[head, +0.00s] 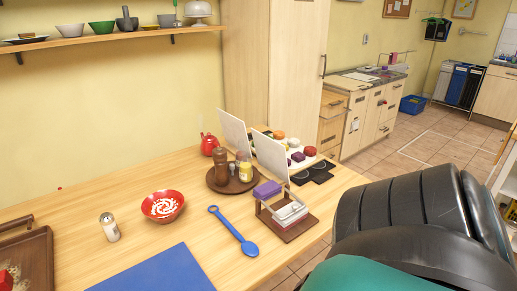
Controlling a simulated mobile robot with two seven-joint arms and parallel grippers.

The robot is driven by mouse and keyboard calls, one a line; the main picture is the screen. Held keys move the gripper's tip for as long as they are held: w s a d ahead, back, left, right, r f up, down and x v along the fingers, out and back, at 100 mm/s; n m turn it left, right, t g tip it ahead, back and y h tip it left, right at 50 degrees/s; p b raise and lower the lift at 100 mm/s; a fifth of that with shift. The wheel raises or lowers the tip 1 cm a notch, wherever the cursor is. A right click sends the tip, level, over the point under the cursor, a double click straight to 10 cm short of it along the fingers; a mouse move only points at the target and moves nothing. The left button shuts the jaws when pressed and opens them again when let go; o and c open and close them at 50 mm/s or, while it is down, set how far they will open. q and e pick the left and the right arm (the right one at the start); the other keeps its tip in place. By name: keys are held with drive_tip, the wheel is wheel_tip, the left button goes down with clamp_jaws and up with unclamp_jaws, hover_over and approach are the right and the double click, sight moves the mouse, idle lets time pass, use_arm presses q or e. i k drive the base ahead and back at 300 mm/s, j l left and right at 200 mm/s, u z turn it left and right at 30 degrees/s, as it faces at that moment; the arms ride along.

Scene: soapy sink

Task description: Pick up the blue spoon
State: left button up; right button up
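The blue spoon (231,229) lies flat on the wooden table (90,185) near its front edge. It runs diagonally, with its small rounded end at the far left and its wider oval end at the near right. Nothing covers it or touches it from above. Neither of my grippers is in view, so I cannot see how far they are from the spoon. A large dark ribbed part with a teal piece below it, probably my own arm, fills the lower right.
Right of the spoon stands a wooden holder (286,229) with a purple block (267,189) by it. A blue mat (160,270) lies to the left. A red bowl (163,206), shaker (110,227), round tray (218,182) and brown tray (38,250) are nearby.

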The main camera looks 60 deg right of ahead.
sight(250, 249)
drive_tip(key=z, duration=1.7)
